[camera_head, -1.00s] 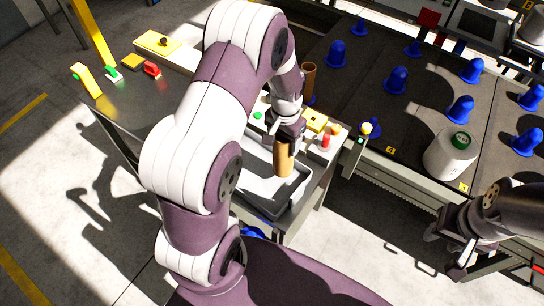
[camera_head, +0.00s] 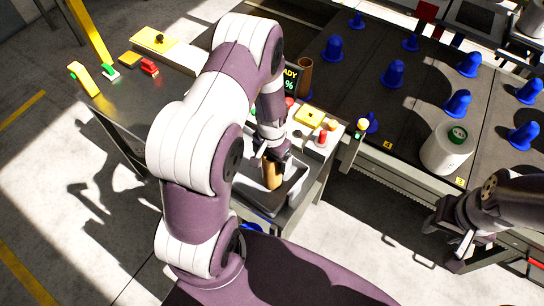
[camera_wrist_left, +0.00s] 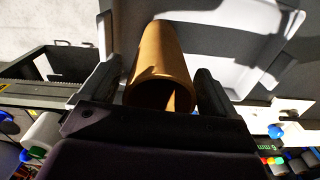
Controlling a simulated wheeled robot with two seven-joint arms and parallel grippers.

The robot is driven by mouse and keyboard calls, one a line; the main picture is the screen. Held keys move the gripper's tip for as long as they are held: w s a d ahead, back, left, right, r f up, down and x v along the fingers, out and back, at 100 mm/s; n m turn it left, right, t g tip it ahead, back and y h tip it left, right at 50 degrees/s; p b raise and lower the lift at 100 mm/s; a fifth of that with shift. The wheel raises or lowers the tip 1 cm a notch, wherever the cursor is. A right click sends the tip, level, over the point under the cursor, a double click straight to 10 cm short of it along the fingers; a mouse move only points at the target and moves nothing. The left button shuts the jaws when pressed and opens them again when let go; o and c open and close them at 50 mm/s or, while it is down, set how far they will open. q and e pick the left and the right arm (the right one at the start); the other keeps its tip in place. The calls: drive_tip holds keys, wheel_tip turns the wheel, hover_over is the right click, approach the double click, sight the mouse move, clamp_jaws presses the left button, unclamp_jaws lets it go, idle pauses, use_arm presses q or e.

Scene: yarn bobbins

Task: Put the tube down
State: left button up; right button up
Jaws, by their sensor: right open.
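A brown cardboard tube (camera_head: 272,174) stands roughly upright below my left gripper (camera_head: 271,150), within the outline of the grey tray (camera_head: 296,190). In the left wrist view the tube (camera_wrist_left: 162,58) sits between the two dark fingers (camera_wrist_left: 160,88), its open end facing the camera. The fingers appear to press on its sides. Whether its lower end touches the tray floor cannot be told. My right gripper (camera_head: 452,240) is open and empty at the right, in front of the conveyor.
Another brown tube (camera_head: 305,76) stands on a blue peg behind the tray. A dark conveyor (camera_head: 400,125) holds several blue pegs and a white yarn bobbin (camera_head: 447,148). A panel with a yellow button box (camera_head: 308,117) and a lit screen (camera_head: 290,80) borders the tray.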

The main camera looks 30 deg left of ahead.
use_arm(q)
wheel_tip(320, 180, up, 13)
drive_tip(key=b, duration=0.1)
drive_tip(key=s+d+r+n, duration=0.1)
drive_tip(key=s+d+r, duration=0.1)
drive_tip(key=s, duration=0.2)
drive_tip(key=s+d+r+t, duration=0.1)
drive_tip(key=s+d+r, duration=0.2)
drive_tip(key=s, duration=0.1)
drive_tip(key=shift+s+d+n, duration=0.15)
drive_tip(key=shift+s+n, duration=0.2)
drive_tip(key=shift+n, duration=0.05)
